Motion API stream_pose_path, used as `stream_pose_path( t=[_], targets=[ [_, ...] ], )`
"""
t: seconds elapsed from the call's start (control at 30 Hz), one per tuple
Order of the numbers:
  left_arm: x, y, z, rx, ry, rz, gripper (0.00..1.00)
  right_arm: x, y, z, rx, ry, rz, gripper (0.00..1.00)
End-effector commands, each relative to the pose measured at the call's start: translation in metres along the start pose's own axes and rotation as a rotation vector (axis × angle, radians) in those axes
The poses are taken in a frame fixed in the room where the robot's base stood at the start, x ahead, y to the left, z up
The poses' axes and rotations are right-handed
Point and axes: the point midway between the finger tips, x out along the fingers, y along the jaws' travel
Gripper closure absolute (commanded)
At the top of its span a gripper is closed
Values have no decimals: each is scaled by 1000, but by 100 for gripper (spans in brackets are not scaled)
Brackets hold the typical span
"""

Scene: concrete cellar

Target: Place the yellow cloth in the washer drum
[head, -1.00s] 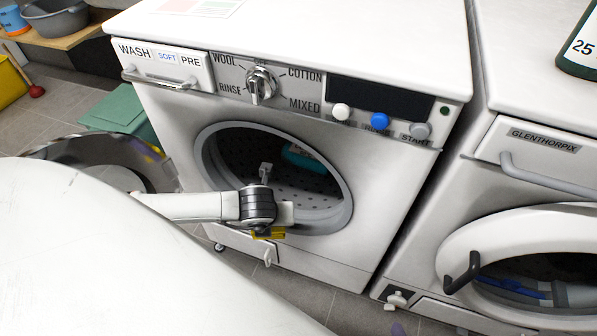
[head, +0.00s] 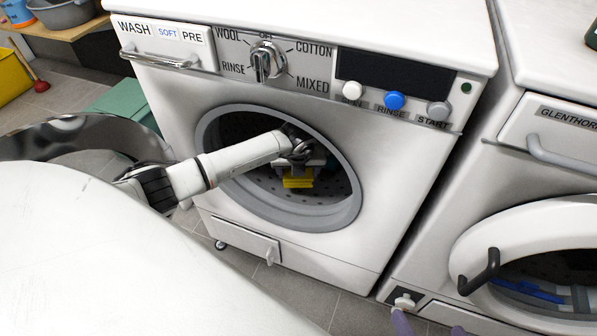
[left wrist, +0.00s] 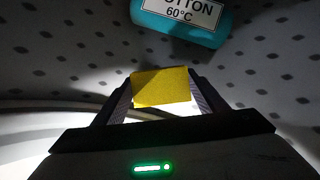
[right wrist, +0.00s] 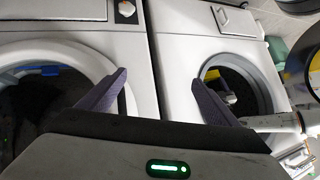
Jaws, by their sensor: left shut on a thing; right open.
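The yellow cloth (head: 298,179) is inside the opening of the washer drum (head: 265,187), on the left machine with the dial. My left gripper (left wrist: 161,84) is shut on the cloth (left wrist: 160,88); my left arm reaches in through the round opening. In the left wrist view the perforated drum wall (left wrist: 60,60) surrounds them. My right gripper (right wrist: 158,77) is open and empty, in front of the two machines. In the head view only the tips of its purple fingers (head: 428,328) show at the bottom edge.
A teal item labelled cotton 60°C (left wrist: 180,20) is in the drum beyond the cloth. The washer's round door (head: 75,140) stands open at left. A second machine (head: 560,150) stands at right, its round front (head: 470,245) showing blue items inside.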

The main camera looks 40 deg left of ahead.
Motion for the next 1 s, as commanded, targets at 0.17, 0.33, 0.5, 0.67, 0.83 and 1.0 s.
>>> stream_pose_path(
  t=[0.17,0.33,0.5,0.67,0.83,1.0],
  targets=[
    [32,0,-16,-1,5,2,59,4,-5,-2,15,42,-30,16],
    [44,-1,-15,0,1,1,59,-6,-18,-19,28,108,-72,16],
    [42,-1,-15,1,2,2,59,-7,-18,-20,28,106,-71,16],
    [43,-1,-15,0,2,2,21,-7,-18,-20,28,106,-70,16],
    [43,-1,-15,0,2,2,16,-7,-17,-19,27,105,-69,16],
    [41,-1,-14,0,1,2,16,-7,-17,-20,27,103,-67,16]
  ],
)
